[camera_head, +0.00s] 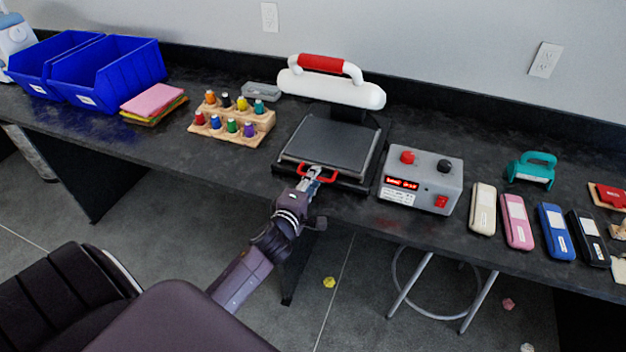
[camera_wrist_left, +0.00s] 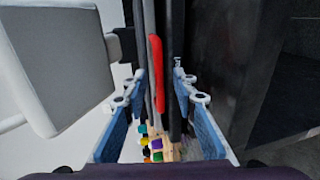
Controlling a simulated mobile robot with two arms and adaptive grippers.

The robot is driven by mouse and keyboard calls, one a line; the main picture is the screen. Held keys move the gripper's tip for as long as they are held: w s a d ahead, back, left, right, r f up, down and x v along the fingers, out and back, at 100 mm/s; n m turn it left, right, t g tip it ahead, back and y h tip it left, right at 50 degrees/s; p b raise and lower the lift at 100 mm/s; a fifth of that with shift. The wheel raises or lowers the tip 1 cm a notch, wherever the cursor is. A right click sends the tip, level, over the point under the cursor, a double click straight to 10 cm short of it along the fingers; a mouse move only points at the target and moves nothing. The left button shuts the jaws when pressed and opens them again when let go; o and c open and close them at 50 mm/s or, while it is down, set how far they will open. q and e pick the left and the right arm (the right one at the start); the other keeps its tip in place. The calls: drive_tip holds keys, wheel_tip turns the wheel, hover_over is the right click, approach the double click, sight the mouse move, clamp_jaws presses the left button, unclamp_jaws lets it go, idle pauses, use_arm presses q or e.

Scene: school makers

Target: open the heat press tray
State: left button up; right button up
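The heat press stands on the dark bench, its white top (camera_head: 331,89) with the red grip (camera_head: 321,63) raised behind. Its flat dark tray (camera_head: 328,145) lies low in front, with a red handle (camera_head: 330,181) at the front edge. My left gripper (camera_head: 314,174) is at this handle, reaching in from the front. In the left wrist view, the blue fingers (camera_wrist_left: 160,97) are spread with a gap between them, and the red handle (camera_wrist_left: 157,68) shows in that gap. I cannot tell whether either finger touches it. My right gripper is not in view.
A grey control box (camera_head: 421,180) stands close right of the press. A wooden rack of thread spools (camera_head: 232,123) is on its left. Blue bins (camera_head: 107,72) and folded cloths (camera_head: 154,101) are farther left; several staplers (camera_head: 517,221) lie right. A stool (camera_head: 440,290) is below the bench.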

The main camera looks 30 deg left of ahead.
use_arm(q)
drive_tip(key=shift+c, duration=0.7)
clamp_jaws()
drive_tip(key=f+p+v, duration=0.1)
drive_tip(key=p+v, duration=0.1)
drive_tip(key=v, duration=0.6)
drive_tip(key=f+p+v, duration=0.2)
drive_tip(key=v, duration=0.7)
drive_tip(key=shift+s+f+p, duration=0.25)
drive_tip(key=shift+s+p, duration=0.05)
drive_tip(key=shift+s, duration=0.15)
drive_tip(key=shift+d, duration=0.1)
drive_tip(key=shift+o, duration=0.7)
unclamp_jaws()
